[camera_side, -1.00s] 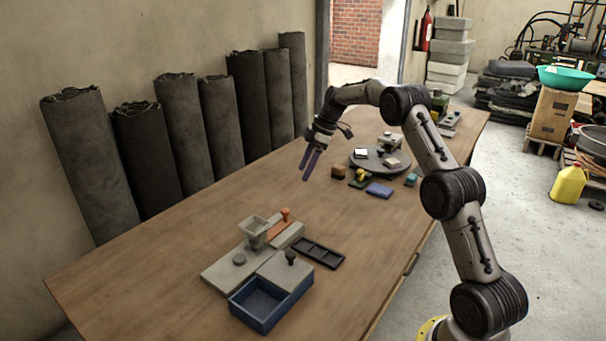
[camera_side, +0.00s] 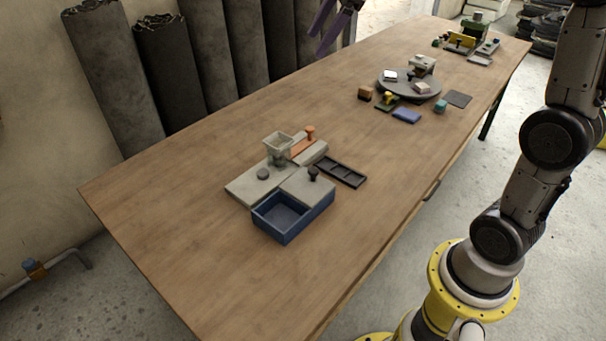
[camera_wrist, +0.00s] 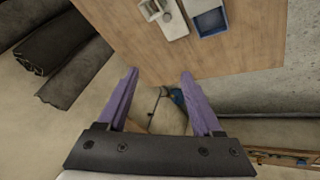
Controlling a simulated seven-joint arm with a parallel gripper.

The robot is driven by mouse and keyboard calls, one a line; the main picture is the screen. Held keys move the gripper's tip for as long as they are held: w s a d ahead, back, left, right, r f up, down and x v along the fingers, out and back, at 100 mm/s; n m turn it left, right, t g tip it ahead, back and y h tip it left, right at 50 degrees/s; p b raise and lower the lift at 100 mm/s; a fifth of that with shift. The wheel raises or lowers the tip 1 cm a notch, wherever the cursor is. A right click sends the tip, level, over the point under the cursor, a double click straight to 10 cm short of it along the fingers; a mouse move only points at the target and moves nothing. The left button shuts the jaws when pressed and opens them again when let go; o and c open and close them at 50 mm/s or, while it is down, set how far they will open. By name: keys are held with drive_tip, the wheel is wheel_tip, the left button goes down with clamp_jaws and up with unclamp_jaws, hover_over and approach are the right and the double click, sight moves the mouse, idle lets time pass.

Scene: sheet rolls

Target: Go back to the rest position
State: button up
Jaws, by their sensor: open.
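My gripper (camera_side: 334,30) is at the top edge of the side view, above the far-left side of the table, with only its purple fingers showing. In the wrist view my gripper (camera_wrist: 158,82) shows two purple fingers spread apart with nothing between them. Beyond the fingers are the table's edge and the floor. My arm rises at the right of the side view, and its upper part is cut off by the frame.
The wooden table (camera_side: 200,210) holds a blue open box (camera_side: 292,222), a grey hopper (camera_side: 277,147), a dark divided tray (camera_side: 341,172) and a round grey turntable (camera_side: 393,90). Dark rolls (camera_side: 172,75) lean on the wall behind. The table's near-left end is bare.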

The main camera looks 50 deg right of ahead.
drive_tip(key=s+a+f+m, duration=0.1)
drive_tip(key=s+a+m, duration=0.15)
drive_tip(key=s, duration=0.65)
drive_tip(key=s+a+f+m, duration=0.1)
drive_tip(key=s+a, duration=0.3)
drive_tip(key=s, duration=0.5)
drive_tip(key=s+d+f+m+h, duration=0.1)
drive_tip(key=s+f+m+h, duration=0.1)
drive_tip(key=s+f+m, duration=0.5)
drive_tip(key=shift+s+d+f, duration=0.25)
drive_tip(key=shift+s+f, duration=0.35)
drive_tip(key=shift+f, duration=0.75)
drive_tip(key=shift+m, duration=0.25)
